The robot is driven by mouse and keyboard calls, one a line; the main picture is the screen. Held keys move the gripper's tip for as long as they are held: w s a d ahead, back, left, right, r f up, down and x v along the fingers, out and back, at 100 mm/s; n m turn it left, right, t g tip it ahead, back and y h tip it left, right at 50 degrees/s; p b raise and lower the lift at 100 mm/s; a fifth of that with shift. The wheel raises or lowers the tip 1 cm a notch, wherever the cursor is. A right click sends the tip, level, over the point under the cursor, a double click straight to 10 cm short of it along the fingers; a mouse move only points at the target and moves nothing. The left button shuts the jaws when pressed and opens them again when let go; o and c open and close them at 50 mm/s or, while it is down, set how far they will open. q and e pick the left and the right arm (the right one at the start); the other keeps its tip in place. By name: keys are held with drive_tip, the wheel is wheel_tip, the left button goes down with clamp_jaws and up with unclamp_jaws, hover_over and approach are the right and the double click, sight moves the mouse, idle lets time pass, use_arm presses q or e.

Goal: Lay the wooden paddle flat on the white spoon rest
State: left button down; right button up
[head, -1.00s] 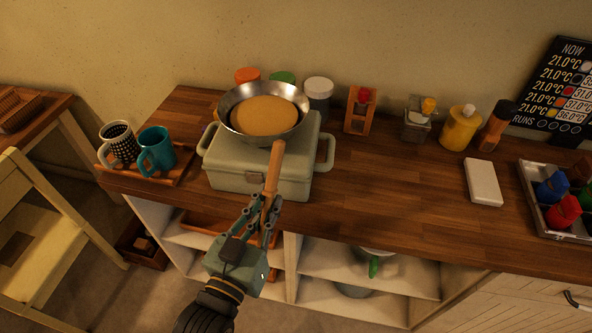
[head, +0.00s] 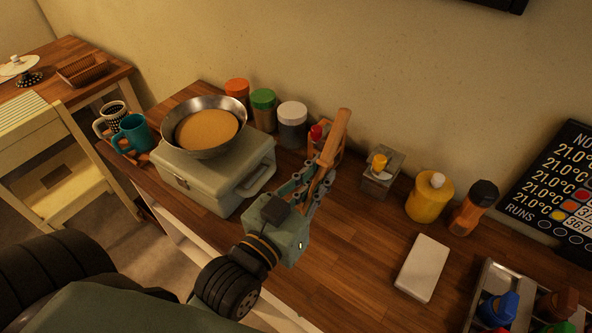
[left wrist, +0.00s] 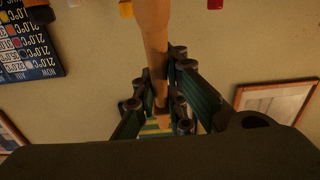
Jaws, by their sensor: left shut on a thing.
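My left gripper (head: 308,190) is shut on the wooden paddle (head: 339,127) and holds it above the counter, tilted with its upper end pointing up and slightly right. The paddle also shows in the left wrist view (left wrist: 152,35), running from the top edge down between the fingers of the left gripper (left wrist: 160,98). The white spoon rest (head: 423,267) is a flat pale slab on the counter, to the right of the gripper and apart from it. Nothing lies on it. My right gripper is not in view.
A pan (head: 205,127) with a yellow-brown round sits on a grey-green box (head: 205,185) at left. A wooden stand with a red top (head: 316,131) is partly hidden behind the paddle. A yellow bottle (head: 428,199) and a metal tray (head: 475,305) flank the spoon rest. Counter left of the rest is clear.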

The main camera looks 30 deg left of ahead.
use_arm(q)
drive_tip(key=w+a+f, duration=0.7)
drive_tip(key=a+f, duration=0.2)
drive_tip(key=f, duration=0.2)
drive_tip(key=shift+w+a+b, duration=0.15)
drive_tip(key=shift+b, duration=0.2)
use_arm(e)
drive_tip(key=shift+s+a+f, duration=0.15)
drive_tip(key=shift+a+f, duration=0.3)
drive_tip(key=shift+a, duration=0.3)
